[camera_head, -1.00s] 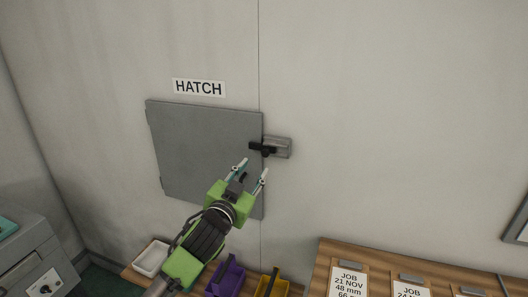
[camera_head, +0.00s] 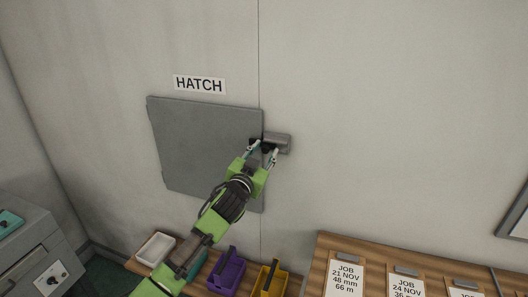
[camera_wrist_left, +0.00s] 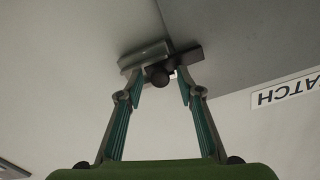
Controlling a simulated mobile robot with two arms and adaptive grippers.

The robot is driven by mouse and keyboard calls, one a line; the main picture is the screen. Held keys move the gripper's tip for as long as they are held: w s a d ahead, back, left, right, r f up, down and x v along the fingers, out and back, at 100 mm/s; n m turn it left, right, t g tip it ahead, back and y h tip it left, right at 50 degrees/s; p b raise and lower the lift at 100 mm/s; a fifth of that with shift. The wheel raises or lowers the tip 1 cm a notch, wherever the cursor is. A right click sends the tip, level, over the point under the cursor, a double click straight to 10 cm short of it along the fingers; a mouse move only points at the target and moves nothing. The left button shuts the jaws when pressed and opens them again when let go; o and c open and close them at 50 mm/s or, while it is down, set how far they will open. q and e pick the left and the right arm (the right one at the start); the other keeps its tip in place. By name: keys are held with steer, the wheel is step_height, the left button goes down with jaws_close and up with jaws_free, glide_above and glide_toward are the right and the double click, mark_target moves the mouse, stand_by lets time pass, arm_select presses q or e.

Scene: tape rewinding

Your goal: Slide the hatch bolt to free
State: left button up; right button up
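The grey hatch door (camera_head: 205,148) is flush on the wall under a HATCH sign (camera_head: 199,85). At its right edge is the hatch bolt, a dark bar with a round knob (camera_wrist_left: 158,76), running into a grey housing (camera_head: 281,143) on the wall. The housing also shows in the left wrist view (camera_wrist_left: 143,56). My left gripper (camera_head: 264,152) is at the bolt, its fingers apart. In the left wrist view its fingertips (camera_wrist_left: 160,84) are on either side of the knob with gaps visible. My right gripper is not in view.
Below the hatch are a white tray (camera_head: 157,249), a purple bin (camera_head: 228,272) and a yellow bin (camera_head: 272,280). A wooden board with job cards (camera_head: 346,279) is at the lower right. A grey machine (camera_head: 30,255) stands at the left. The wall around the bolt is clear.

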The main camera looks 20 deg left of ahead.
arm_select(q)
jaws_close()
steer(key=shift+s+d+b, duration=0.1)
steer(key=shift+d+b, duration=0.5)
steer(key=shift+d, duration=1.75)
steer(key=shift+a, duration=0.1)
steer(key=shift+c, duration=2.2)
jaws_free()
steer(key=o, duration=0.4)
steer(key=shift+o, duration=0.2)
steer(key=shift+d, duration=0.2)
steer(key=shift+a, duration=0.1)
